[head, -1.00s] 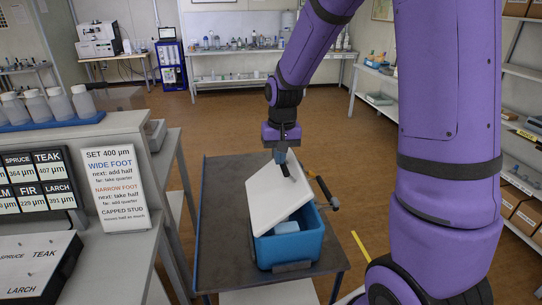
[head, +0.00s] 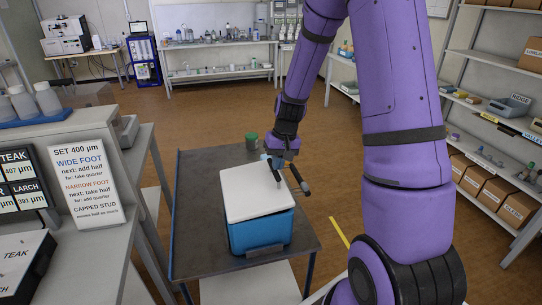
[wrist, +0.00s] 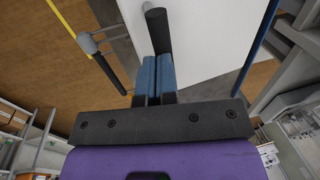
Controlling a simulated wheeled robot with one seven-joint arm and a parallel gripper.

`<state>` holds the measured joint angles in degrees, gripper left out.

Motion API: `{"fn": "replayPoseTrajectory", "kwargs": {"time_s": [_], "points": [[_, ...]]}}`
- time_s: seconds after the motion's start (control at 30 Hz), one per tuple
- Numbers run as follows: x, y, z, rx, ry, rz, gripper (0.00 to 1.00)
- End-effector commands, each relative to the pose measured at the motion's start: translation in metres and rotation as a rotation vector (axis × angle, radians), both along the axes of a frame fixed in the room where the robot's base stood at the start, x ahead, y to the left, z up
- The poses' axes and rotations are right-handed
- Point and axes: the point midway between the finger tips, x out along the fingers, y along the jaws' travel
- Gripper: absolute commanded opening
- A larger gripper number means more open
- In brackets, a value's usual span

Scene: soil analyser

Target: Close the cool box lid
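The cool box is a blue tub (head: 260,234) with a white lid (head: 250,195), standing on a dark-topped cart. In the head view the lid lies about flat over the tub, with no clear gap along the near side. My gripper (head: 273,170) is at the lid's far right edge, by a short black bar (wrist: 157,30) that shows over the white lid (wrist: 205,45) in the wrist view. Its blue fingers (wrist: 154,78) are together and meet the bar's end; I cannot tell whether the bar is between them. The lid's far right corner is partly hidden by my gripper.
A black handle (head: 299,179) sticks out at the tub's right side, close to my gripper. A green can (head: 251,140) stands on the cart top (head: 200,187) behind the box. The cart's left part is clear. A counter with a sign (head: 86,172) is at left.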

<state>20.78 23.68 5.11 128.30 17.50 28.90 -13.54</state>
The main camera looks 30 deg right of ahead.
Motion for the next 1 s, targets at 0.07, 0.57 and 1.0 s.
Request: {"fn": "replayPoseTrajectory", "kwargs": {"time_s": [0.07,0.57,1.0], "points": [[-0.002,-0.004,-0.007,0.000,0.001,-0.002,0.00],[-0.002,-0.009,-0.014,0.000,-0.001,0.000,0.00],[-0.005,-0.035,0.043,-0.002,-0.003,-0.005,0.00]]}}
